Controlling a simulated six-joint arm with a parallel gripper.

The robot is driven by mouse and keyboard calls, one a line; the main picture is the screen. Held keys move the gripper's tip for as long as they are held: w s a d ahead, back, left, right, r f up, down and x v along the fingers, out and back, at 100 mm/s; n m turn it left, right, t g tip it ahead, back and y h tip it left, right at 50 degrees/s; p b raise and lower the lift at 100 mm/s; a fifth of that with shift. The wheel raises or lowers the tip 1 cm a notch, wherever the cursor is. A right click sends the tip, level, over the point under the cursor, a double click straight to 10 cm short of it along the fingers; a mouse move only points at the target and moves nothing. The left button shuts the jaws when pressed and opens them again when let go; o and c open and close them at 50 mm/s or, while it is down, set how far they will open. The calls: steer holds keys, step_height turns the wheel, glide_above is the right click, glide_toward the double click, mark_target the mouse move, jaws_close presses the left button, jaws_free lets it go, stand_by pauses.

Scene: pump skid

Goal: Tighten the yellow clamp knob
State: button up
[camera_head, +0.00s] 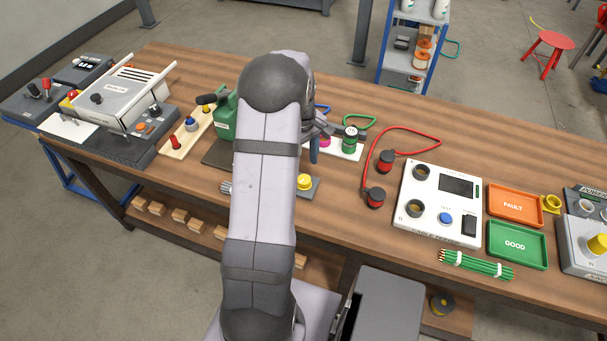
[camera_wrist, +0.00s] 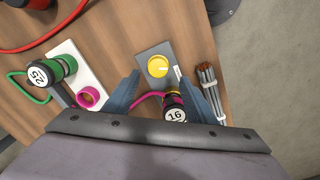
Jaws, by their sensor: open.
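The yellow clamp knob (camera_wrist: 158,67) is a round cap with a pale line across its top. It sits on a grey plate (camera_wrist: 150,52) on the bench. In the head view the knob (camera_head: 304,181) shows just right of my arm. My gripper (camera_wrist: 168,76) is open, its two blue fingers spread wide around the plate area in the wrist view, with the knob framed between their tips. Their height over the knob is unclear. A black plug marked 16 (camera_wrist: 174,115) with a magenta cable lies between the fingers, nearer my palm. My arm hides much of the gripper in the head view.
A bundle of grey rods (camera_wrist: 208,88) lies just right of the right finger. A white rack (camera_wrist: 84,75) with a green plug (camera_wrist: 63,66) stands left. A red cable (camera_head: 367,160) and a white tester (camera_head: 440,203) are farther right. Bare wood lies between them.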

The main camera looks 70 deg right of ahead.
mark_target(304, 179)
steer(key=shift+w+d, duration=0.1)
steer(key=shift+d, duration=0.15)
steer(key=shift+f+p, duration=1.2)
steer(key=shift+f, duration=2.45)
steer(key=c, duration=1)
steer(key=shift+d+f+m+b, duration=0.1)
steer(key=shift+m+b, duration=0.4)
steer(key=shift+m, duration=0.5)
steer(key=shift+c, duration=0.2)
steer(key=m, duration=0.2)
steer(key=shift+m+b, duration=0.3)
steer(key=o, duration=1)
